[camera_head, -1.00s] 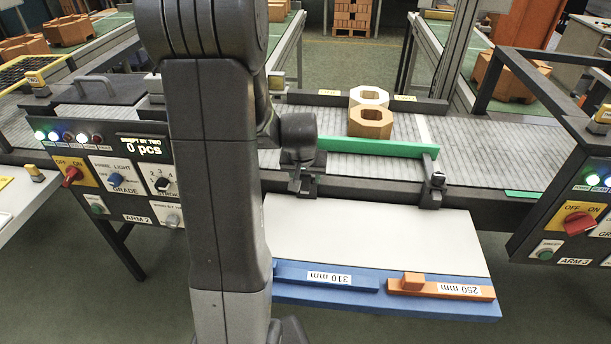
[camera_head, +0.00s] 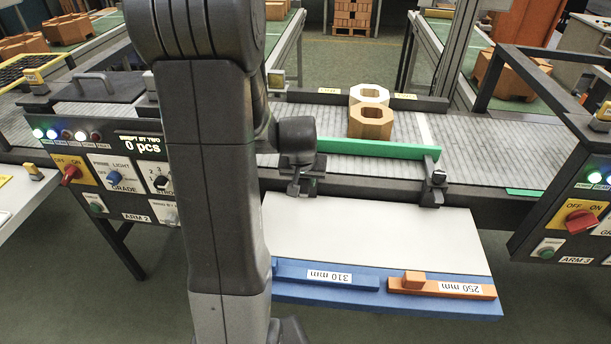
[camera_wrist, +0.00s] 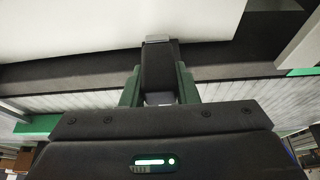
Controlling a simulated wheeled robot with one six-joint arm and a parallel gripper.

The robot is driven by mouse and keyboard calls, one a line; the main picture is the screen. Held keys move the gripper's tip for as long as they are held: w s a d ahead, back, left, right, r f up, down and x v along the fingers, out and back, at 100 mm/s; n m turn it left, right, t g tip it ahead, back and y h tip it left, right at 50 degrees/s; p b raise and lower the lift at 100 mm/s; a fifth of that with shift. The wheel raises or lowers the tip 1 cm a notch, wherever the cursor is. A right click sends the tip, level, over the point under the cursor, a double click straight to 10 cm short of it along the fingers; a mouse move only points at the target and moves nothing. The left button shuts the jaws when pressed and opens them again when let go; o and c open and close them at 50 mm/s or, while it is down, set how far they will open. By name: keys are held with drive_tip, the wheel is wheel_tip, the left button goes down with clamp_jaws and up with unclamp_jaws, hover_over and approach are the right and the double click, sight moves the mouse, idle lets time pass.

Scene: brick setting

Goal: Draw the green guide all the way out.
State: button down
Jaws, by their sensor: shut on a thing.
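My gripper (camera_head: 303,185) is at the left clamp, on the conveyor's front edge. In the wrist view my gripper (camera_wrist: 158,85) has its green-sided fingers shut on a dark clamp block (camera_wrist: 158,70) with a grey end. A piece of green bar (camera_wrist: 38,125) shows at the left there.
An orange block (camera_head: 370,121) and a pale block (camera_head: 369,94) sit behind the guide. A white board (camera_head: 375,235) lies in front, with a blue 310 mm bar (camera_head: 345,281) and an orange 250 mm bar (camera_head: 415,284) along its blue front edge. Control panels stand at both sides.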

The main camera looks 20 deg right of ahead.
drive_tip(key=s+a+b, duration=0.2)
drive_tip(key=s+a, duration=0.3)
drive_tip(key=s, duration=0.4)
drive_tip(key=shift+s+a, duration=0.25)
drive_tip(key=shift+a, duration=0.15)
drive_tip(key=shift+f, duration=0.1)
drive_tip(key=c, duration=1.1)
unclamp_jaws()
drive_tip(key=shift+s+a, duration=0.1)
drive_tip(key=shift+s, duration=0.05)
drive_tip(key=p+v, duration=0.1)
drive_tip(key=v, duration=1.3)
drive_tip(key=shift+p, duration=0.3)
drive_tip(key=b+x, duration=0.2)
drive_tip(key=x, duration=1.2)
